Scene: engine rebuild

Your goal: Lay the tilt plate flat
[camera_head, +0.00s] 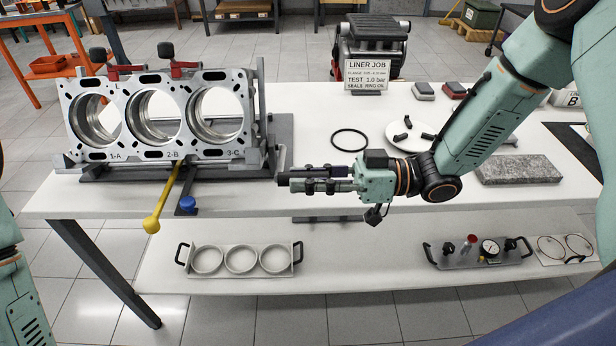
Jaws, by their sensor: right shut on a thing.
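The tilt plate (160,115), a grey metal plate with three large round bores marked 1-A, 2-B and 3-C, stands steeply upright in its dark stand (120,174) at the table's left. Two red clamps with black knobs show at its top edge. A yellow lever (162,203) with a ball end and a blue knob (187,203) stick out at the stand's front. My right gripper (290,182) is just right of the stand, shut on what looks like a dark bar (312,171). Whether the bar joins the stand is unclear. My left gripper is out of view.
A black ring (349,140), a white dish (403,132) and a grey slab (517,169) lie on the table. A sign (375,74) stands at the back. The lower shelf holds a ring tray (241,260) and a gauge tray (470,254).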

